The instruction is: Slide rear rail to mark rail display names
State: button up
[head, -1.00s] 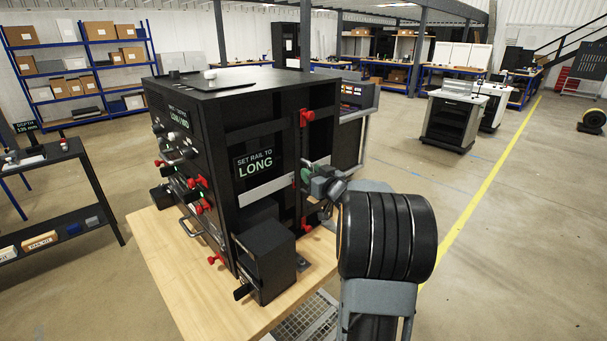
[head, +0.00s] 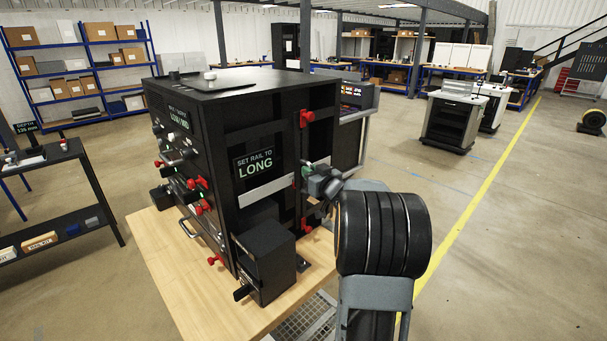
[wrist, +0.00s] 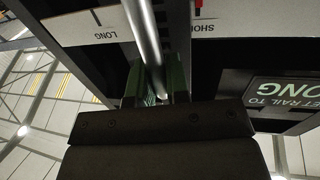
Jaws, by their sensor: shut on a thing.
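The black rack cabinet (head: 235,110) stands on a wooden table, with a sign (head: 253,163) on its side reading "SET RAIL TO LONG". A pale strip (head: 265,195) runs below the sign. In the wrist view, upside down, the strip carries a LONG mark (wrist: 97,17) and a SHORT mark (wrist: 203,20) with red by it. The rear rail, seen as a silver bar (wrist: 143,35), stands between the two marks. My gripper (head: 309,168) is at the rack's right side. In the wrist view my gripper (wrist: 155,88) has its fingers shut on the rail; the exact contact is dark.
Red knobs (head: 306,118) sit on the rack's right side. A black box (head: 263,262) stands on the wooden table (head: 175,285) in front of the rack. A low shelf (head: 60,205) is at left. Open floor lies to the right.

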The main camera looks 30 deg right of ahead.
grip_shut()
jog(key=w+d+p, duration=0.1)
jog(key=d+p, duration=0.3)
jog(key=d, duration=0.4)
jog(key=shift+w+d, duration=0.3)
jog(key=shift+d, duration=0.1)
dwell(1.5)
jog(key=shift+w+d+r+p, duration=0.1)
jog(key=shift+d+r+p, duration=0.05)
jog(key=shift+d+p, duration=0.4)
dwell(0.7)
jog(key=o, duration=0.7)
grip_release()
jog(key=shift+o, duration=0.2)
